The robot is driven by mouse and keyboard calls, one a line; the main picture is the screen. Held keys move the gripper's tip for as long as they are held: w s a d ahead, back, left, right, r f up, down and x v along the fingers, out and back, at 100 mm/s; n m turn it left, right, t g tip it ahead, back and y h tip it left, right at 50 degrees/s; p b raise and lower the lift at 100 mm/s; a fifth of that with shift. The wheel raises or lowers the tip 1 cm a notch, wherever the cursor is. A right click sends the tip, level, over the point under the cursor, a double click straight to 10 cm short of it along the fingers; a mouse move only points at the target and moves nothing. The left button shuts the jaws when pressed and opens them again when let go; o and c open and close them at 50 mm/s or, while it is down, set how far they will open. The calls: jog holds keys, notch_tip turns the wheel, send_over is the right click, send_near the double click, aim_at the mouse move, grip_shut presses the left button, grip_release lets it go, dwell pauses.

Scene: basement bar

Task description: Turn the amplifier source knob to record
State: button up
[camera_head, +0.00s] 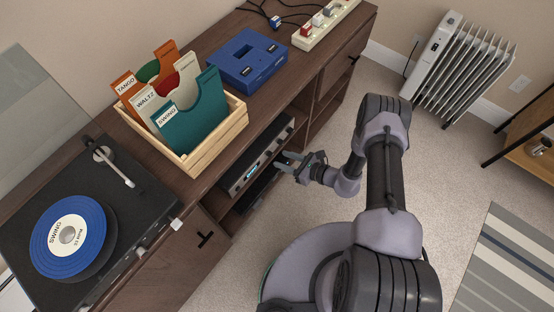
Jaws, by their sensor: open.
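My gripper (284,162) is open and empty, just in front of the right half of the amplifier's front. I cannot tell whether its fingers touch a knob. The amplifier's top is mostly hidden by the cabinet top.
A heater (455,65) stands by the wall.

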aim_at(272, 155)
jog(key=shift+b+x, duration=0.45)
jog(key=shift+x, duration=1.5)
jog(key=shift+r, duration=0.1)
grip_shut()
jog(key=shift+s+a+f+n+t+h+p, duration=0.15)
jog(key=shift+n+t+h+p, duration=0.3)
jog(key=shift+n+t+p, duration=0.65)
jog(key=shift+s+a+n+t+h+p, duration=0.15)
jog(key=shift+n+t+h+p, duration=0.3)
jog(key=shift+n, duration=1.1)
jog(key=shift+s+f+n+t+h+p, duration=0.1)
jog(key=shift+n+t+h+p, duration=0.3)
jog(key=shift+n+t+p, duration=0.7)
jog(key=shift+n+b, duration=0.3)
jog(key=shift+n, duration=0.15)
